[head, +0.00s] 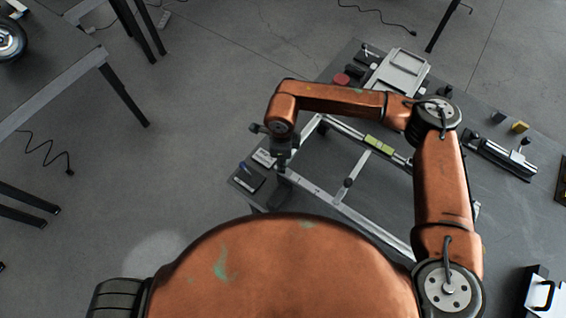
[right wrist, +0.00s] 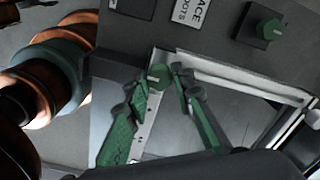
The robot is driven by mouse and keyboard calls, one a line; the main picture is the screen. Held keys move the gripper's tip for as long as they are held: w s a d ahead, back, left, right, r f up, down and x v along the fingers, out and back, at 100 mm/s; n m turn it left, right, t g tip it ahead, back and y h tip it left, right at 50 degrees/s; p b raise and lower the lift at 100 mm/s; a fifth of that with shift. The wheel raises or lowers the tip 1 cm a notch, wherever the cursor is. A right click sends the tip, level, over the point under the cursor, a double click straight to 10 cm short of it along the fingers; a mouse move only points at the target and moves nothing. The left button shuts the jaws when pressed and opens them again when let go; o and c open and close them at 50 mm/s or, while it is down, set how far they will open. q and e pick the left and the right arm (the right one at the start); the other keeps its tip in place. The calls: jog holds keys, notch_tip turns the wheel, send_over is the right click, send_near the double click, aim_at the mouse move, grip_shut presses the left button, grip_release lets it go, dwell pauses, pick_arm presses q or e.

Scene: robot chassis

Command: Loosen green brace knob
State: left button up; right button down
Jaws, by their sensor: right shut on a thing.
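A metal chassis frame (head: 318,190) lies on the dark table, with a cross brace (head: 352,172) inside it. My right gripper (head: 281,170) reaches down at the frame's left corner, where my wrist hides much of it. In the right wrist view, its green fingers (right wrist: 161,74) are on either side of a small green knob (right wrist: 157,76) at the frame's corner, shut on it. Another green knob (right wrist: 269,28) stands on a dark block away from the fingers. My left gripper is not in view.
A printed label (right wrist: 190,10) lies near the frame corner. A dark box (head: 248,178) sits at the table's left corner. A grey tray (head: 399,72), a yellow block (head: 519,127) and a metal cylinder (head: 500,152) lie farther back and right.

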jog(key=n+b, duration=0.3)
jog(key=shift+w+a+f+n, duration=0.1)
jog(key=shift+n, duration=0.3)
jog(key=shift+n+b, duration=0.35)
jog(key=shift+n, duration=0.15)
jog(key=c, duration=1.7)
grip_release()
jog(key=shift+o, duration=0.2)
notch_tip(320, 180, up, 12)
